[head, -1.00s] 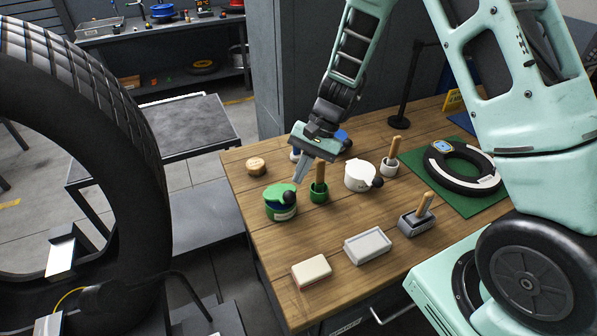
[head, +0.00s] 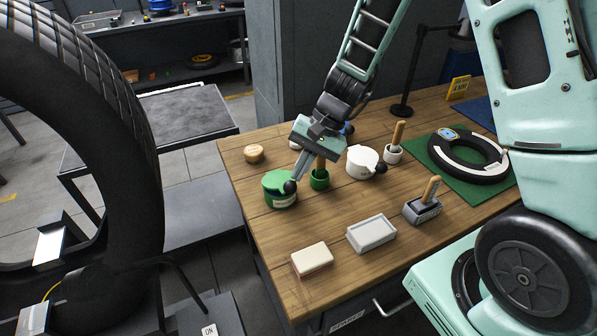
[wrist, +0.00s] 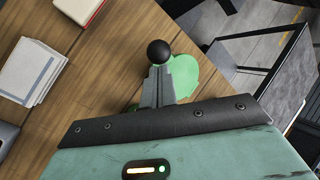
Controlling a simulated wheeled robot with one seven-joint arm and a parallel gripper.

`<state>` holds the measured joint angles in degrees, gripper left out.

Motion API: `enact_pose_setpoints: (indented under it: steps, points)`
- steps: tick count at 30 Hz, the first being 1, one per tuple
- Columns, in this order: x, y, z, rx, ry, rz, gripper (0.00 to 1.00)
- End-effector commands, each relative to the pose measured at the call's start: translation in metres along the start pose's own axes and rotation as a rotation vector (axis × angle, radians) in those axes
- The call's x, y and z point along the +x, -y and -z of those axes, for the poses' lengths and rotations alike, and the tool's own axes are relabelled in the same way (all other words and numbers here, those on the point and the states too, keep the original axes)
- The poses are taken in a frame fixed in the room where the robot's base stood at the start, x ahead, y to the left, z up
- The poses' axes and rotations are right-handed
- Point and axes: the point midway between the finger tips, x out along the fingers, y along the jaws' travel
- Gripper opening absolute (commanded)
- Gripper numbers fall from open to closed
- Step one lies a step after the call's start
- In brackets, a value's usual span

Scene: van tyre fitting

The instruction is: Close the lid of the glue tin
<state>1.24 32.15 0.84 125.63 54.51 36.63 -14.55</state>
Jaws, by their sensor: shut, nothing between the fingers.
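A green tin (head: 281,199) with a green lid (head: 275,181) and a black ball knob (head: 290,187) stands near the table's left edge. The lid lies over the tin's top; I cannot tell whether it is fully seated. My gripper (head: 297,179) is shut and empty, pointing down with its fingertips at the knob. In the wrist view the fingertips (wrist: 159,72) are right by the knob (wrist: 158,52), with the green lid (wrist: 190,75) partly behind them. Whether they touch is unclear. A white tin (head: 362,161) with a similar knob stands to the right, beyond a green brush pot (head: 320,180).
A wooden puck (head: 254,153) is behind the green tin. A white brush pot (head: 393,155), a grey holder (head: 422,210), a grey tray (head: 371,234) and a cream block (head: 312,258) stand around. A black ring lies on a green mat (head: 440,178).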

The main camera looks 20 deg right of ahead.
Motion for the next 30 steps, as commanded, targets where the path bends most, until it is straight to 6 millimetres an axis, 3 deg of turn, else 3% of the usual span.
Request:
enact_pose_setpoints:
  steps: [1,9,30]
  points:
    - [0.009,-0.006,0.001,-0.006,-0.010,0.006,0.00]
    - [0.026,-0.022,-0.005,-0.008,-0.012,0.007,0.00]
    - [0.022,-0.021,-0.009,-0.009,-0.010,0.005,0.00]
